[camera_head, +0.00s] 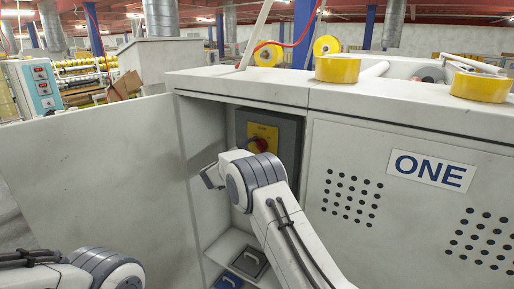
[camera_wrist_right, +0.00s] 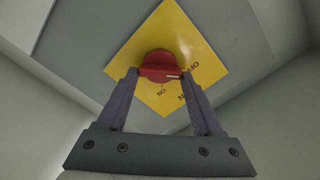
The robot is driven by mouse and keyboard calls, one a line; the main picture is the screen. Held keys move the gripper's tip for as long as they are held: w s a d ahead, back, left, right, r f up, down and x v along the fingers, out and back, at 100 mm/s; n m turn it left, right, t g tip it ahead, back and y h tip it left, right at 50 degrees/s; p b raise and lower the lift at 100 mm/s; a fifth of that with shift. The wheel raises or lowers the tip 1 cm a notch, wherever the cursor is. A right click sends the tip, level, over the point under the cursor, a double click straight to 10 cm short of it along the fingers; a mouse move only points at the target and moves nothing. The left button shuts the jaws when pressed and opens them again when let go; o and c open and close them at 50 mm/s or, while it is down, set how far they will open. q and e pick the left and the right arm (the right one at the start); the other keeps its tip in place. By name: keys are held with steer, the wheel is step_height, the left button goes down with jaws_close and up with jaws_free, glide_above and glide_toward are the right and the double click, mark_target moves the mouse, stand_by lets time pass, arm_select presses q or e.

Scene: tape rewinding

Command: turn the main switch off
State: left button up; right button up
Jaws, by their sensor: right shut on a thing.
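The main switch is a red rotary knob (camera_wrist_right: 158,62) on a yellow plate (camera_wrist_right: 205,45). In the head view the yellow plate (camera_head: 268,131) sits on a grey box inside the open cabinet, with the red knob (camera_head: 259,145) partly seen above my right wrist. My right gripper (camera_wrist_right: 159,75) is shut on the knob, with one finger on each side of it. A white mark on the knob lies at its right end in the wrist view, toward the side of the OFF lettering; ON lettering shows below the knob. My left gripper is out of view.
The cabinet door (camera_head: 90,170) stands open on the left. A panel with vent holes and an ONE label (camera_head: 431,170) is on the right. Grey and blue handled parts (camera_head: 249,262) lie at the cabinet's bottom. Yellow tape rolls (camera_head: 337,69) stand on top.

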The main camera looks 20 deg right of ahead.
stand_by(0.3)
steer(key=o, duration=1.4)
steer(key=shift+c, duration=0.2)
steer(key=b+v, duration=0.3)
steer(key=v, duration=0.7)
steer(key=shift+a+b, duration=0.2)
steer(key=shift+b, duration=0.2)
steer(key=shift+s, duration=0.1)
